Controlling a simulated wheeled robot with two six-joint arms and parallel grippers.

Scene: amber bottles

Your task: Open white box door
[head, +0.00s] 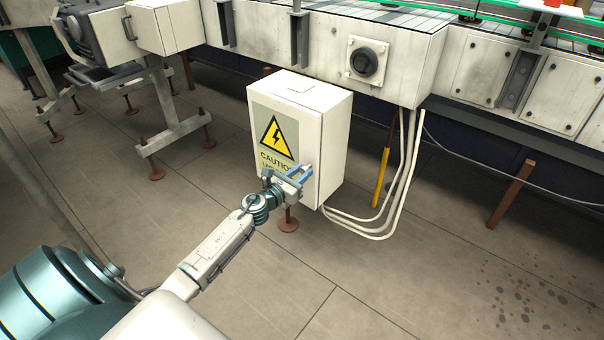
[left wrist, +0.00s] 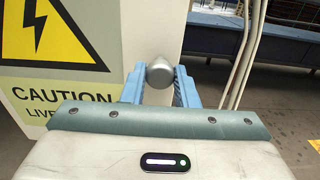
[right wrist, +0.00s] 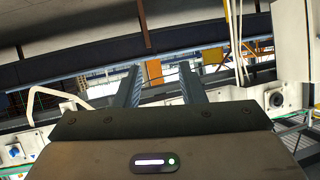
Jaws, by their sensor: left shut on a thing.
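The white box (head: 326,137) stands on a post below the conveyor frame. Its front door (head: 262,128) carries a yellow lightning sign and a caution label, and looks closed. In the left wrist view, the door (left wrist: 145,30) fills the upper left. A round grey knob (left wrist: 159,73) near the door's right edge lies between the blue fingers of my left gripper (left wrist: 160,84). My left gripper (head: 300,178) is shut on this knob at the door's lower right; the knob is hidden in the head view. My right gripper (right wrist: 162,88) is open with nothing between its fingers.
White cables (head: 398,180) and a yellow post (head: 381,178) stand just right of the box. The conveyor frame (head: 480,62) with a dark rotary switch (head: 364,62) runs behind it. The tiled floor (head: 390,290) in front is clear.

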